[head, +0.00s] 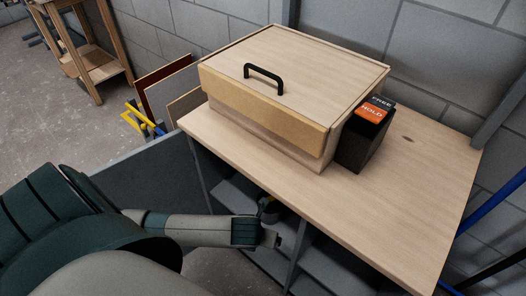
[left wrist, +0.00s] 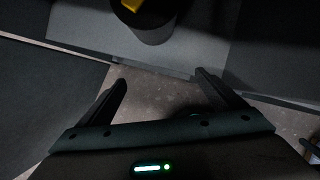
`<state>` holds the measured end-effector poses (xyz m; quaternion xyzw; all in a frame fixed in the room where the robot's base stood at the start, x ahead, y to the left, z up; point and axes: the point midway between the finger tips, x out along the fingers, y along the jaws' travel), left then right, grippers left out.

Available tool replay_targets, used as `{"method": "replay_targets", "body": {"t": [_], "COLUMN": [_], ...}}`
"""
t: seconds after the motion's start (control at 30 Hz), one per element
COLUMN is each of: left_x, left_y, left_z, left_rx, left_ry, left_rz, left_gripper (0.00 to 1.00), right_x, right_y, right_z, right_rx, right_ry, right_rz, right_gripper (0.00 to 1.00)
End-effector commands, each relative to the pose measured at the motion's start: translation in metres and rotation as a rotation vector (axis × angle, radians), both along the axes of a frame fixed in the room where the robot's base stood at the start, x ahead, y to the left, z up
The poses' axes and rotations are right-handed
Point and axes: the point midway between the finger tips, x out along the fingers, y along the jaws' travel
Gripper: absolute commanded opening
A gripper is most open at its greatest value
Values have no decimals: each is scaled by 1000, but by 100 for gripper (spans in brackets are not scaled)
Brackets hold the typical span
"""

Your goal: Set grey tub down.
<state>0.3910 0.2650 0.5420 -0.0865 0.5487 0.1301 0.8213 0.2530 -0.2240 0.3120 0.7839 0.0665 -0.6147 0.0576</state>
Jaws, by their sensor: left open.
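In the left wrist view a dark grey tub (left wrist: 155,28) stands on a grey shelf surface (left wrist: 90,30), with something yellow (left wrist: 132,4) at its top. The tub is cut off by the top edge of the picture. My left gripper (left wrist: 162,79) is open, its two fingers apart and nothing between them, a short gap from the tub. In the head view my left gripper (head: 268,228) is at the open front of the shelves under the bench. The tub is hard to make out there. My right gripper is not in view.
A wooden bench (head: 400,200) carries a wooden box (head: 320,60) with a black handle (head: 263,78). Beside it stands a black block (head: 362,148) with FREE and HOLD labels. The bench top's right part is clear. Boards (head: 168,92) lean at the left; shelf dividers stand below.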

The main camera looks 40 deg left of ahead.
Motion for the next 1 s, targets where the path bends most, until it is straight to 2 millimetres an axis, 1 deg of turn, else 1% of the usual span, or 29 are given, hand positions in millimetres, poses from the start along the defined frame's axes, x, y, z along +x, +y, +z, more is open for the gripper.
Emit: {"method": "replay_targets", "body": {"t": [0.03,0.17,0.5,0.73,0.87,1.0], "left_x": [-4,-8,-8,-9,-11,-17], "left_y": [-1,-3,-3,-4,-11,-28], "left_z": [0,0,0,0,2,8], "left_rx": [-1,-1,0,-7,-46,-139], "left_ry": [1,0,0,-1,-8,-20], "left_rz": [0,0,0,9,69,217], "left_gripper": [89,89,89,89,89,89], "right_x": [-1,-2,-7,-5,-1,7], "right_y": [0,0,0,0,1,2], "right_z": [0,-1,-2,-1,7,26], "right_rx": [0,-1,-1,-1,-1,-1], "right_ry": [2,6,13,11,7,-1], "right_rz": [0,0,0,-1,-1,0], "right_gripper": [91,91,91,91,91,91]}}
